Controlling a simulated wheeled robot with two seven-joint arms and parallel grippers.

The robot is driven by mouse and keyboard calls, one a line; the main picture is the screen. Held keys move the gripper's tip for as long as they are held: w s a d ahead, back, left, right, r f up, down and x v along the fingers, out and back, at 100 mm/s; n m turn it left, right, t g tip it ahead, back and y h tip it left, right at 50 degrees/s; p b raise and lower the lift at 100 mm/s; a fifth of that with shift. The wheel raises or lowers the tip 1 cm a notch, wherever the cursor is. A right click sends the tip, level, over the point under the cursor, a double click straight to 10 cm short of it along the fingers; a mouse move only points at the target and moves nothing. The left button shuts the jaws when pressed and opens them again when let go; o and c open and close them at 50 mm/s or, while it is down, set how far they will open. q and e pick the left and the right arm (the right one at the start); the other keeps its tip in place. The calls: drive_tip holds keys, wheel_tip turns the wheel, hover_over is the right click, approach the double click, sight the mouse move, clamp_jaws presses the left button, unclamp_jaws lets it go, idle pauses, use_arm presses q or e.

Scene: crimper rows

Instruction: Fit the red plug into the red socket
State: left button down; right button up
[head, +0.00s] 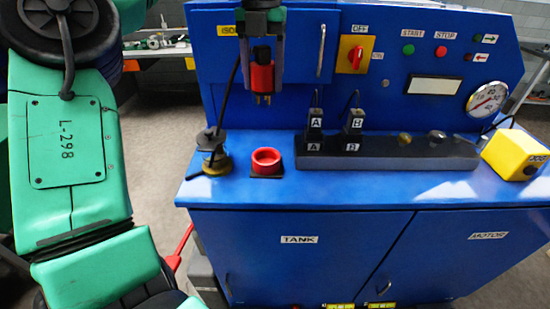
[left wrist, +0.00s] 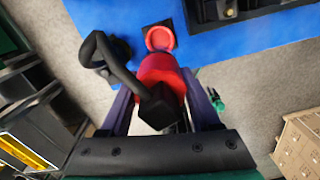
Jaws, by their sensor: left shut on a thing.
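The red plug (head: 262,77) is held upright in my left gripper (head: 263,65), with its metal pins pointing down. It hangs in the air above the blue bench top, apart from the socket. The red socket (head: 266,158) is a round red ring on a dark base, on the bench almost straight below the plug. In the left wrist view my left gripper (left wrist: 165,110) is shut on the red plug (left wrist: 160,72), with its black cable end toward the camera. The red socket (left wrist: 160,38) shows just past the plug. My right gripper is not in view.
A black-and-brass fitting (head: 212,155) stands left of the socket. A dark block (head: 390,152) with black plugs A (head: 315,122) and B (head: 354,122) stands to its right. A yellow box (head: 515,153) sits at the bench's right end. The blue panel (head: 300,105) rises behind.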

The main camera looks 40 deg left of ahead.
sight(264, 100)
use_arm(q)
drive_tip(key=f, duration=0.6)
drive_tip(key=shift+w+d+f, duration=0.1)
drive_tip(key=shift+w+f, duration=0.1)
drive_tip(key=shift+w, duration=0.05)
wheel_tip(264, 100, down, 10)
drive_tip(key=shift+s+f+p, duration=0.15)
drive_tip(key=shift+f+p, duration=0.05)
drive_tip(key=shift+p, duration=0.95)
drive_tip(key=shift+f, duration=0.35)
drive_tip(key=shift+c, duration=0.6)
unclamp_jaws()
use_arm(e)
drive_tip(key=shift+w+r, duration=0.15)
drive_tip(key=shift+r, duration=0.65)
use_arm(q)
wheel_tip(264, 100, up, 11)
drive_tip(key=shift+r+b, duration=0.15)
drive_tip(key=shift+b, duration=0.85)
drive_tip(key=shift+r, duration=0.4)
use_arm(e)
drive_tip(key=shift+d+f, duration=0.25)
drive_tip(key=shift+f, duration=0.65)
